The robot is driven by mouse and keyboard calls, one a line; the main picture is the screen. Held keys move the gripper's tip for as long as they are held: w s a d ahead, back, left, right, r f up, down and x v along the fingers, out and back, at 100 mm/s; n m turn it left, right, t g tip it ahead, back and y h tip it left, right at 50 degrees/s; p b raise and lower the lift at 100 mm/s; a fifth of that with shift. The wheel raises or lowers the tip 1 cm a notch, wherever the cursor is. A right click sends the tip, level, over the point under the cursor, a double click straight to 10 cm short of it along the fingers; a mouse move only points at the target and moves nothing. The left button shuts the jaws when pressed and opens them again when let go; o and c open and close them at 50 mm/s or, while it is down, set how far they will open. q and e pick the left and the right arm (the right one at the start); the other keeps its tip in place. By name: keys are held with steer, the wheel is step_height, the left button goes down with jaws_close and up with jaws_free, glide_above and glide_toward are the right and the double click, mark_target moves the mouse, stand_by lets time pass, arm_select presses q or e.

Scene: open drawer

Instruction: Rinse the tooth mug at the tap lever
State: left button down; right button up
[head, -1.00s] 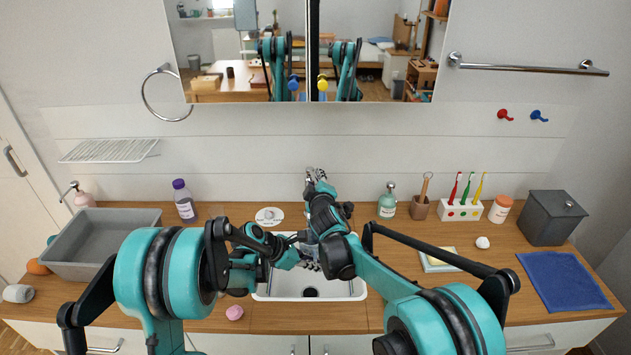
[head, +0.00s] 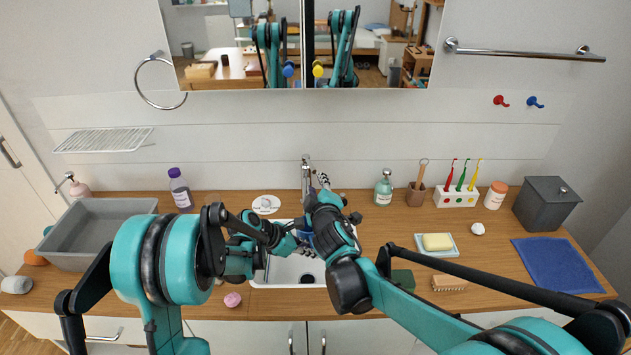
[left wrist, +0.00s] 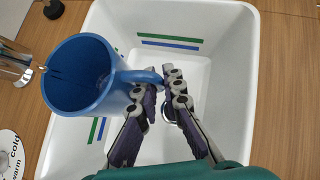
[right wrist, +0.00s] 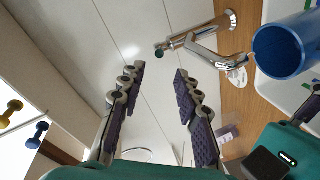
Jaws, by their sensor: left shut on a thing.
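The blue tooth mug (left wrist: 78,75) is held over the white sink (left wrist: 222,60). My left gripper (left wrist: 160,88) is shut on the mug's handle. In the head view the mug is mostly hidden behind my arms, and my left gripper (head: 292,243) is left of my right one. The chrome tap (right wrist: 203,45) stands behind the sink, its spout end close to the mug's rim (right wrist: 285,50). It also shows in the head view (head: 306,172). My right gripper (right wrist: 158,85) is open and empty, beside the tap's upper part; in the head view it (head: 323,182) is just right of the tap.
A purple-capped bottle (head: 181,192) and a white disc (head: 266,204) are left of the tap. A green bottle (head: 384,188), brown cup (head: 416,195) and toothbrush holder (head: 457,197) stand right. A soap dish (head: 437,250) and brush (head: 449,284) lie nearer.

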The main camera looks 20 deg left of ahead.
mark_target(310, 166)
stand_by(0.3)
steer(key=shift+w+d+f, duration=0.1)
steer(key=shift+w+d, duration=0.05)
steer(key=shift+w, duration=0.05)
jaws_close()
steer(key=w+d+f+m+g+y, duration=0.1)
steer(key=w+d+f+m+g, duration=0.75)
steer(key=f+m, duration=0.4)
steer(key=w+d+r+m+g+y, duration=0.2)
steer(key=d+r+m+y, duration=0.2)
steer(key=r+y, duration=0.7)
steer(key=a+h, duration=0.2)
steer(key=a, duration=1)
steer(key=shift+s+a, duration=0.2)
steer(key=shift+a, duration=0.1)
